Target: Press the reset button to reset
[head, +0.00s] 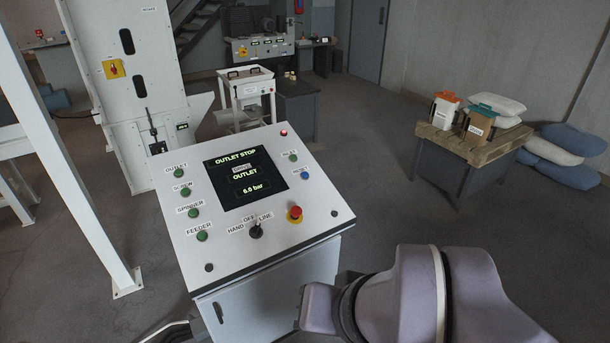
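A white control panel (180,235) with a sloped top stands in front of me. A blue button (305,176) sits on its right side, just right of the dark screen (245,180); the small label beside it is too blurred to read surely. A green button (293,158) is just above it. The screen reads "OUTLET STOP", "OUTLET" and "6.0 bar". A red lamp (283,132) glows at the panel's top right corner. My lilac arm links fill the lower right, apart from the buttons in the picture. My gripper is not recognisable in the view.
A red mushroom button (295,212) on yellow and a black selector (256,231) sit near the panel's front. Several green buttons line its left side. A white frame post (85,210) stands left. A pallet table (455,145) with containers stands right, with open floor between.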

